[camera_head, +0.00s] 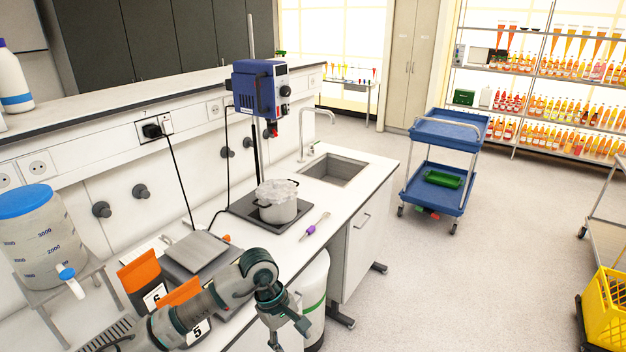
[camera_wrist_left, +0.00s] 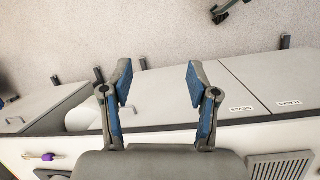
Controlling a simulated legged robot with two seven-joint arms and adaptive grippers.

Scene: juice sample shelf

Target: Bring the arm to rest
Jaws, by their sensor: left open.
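My left arm comes in from the lower left in the head view, over the front of the white bench (camera_head: 345,220). My left gripper (camera_head: 287,325) hangs at the bench's front edge, pointing down, with nothing visible in it. In the left wrist view my gripper's two blue-padded fingers (camera_wrist_left: 158,85) are wide apart and empty. Below them are the bench edge, cabinet fronts and pale floor. My right gripper is in neither view.
A pot (camera_head: 278,208) stands on a dark plate under a blue stirrer (camera_head: 261,90). A purple-ended tool (camera_head: 317,224) lies nearby. Orange folders (camera_head: 141,271) sit beside my arm. A blue cart (camera_head: 440,165) and yellow crate (camera_head: 606,305) stand right; floor between is clear.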

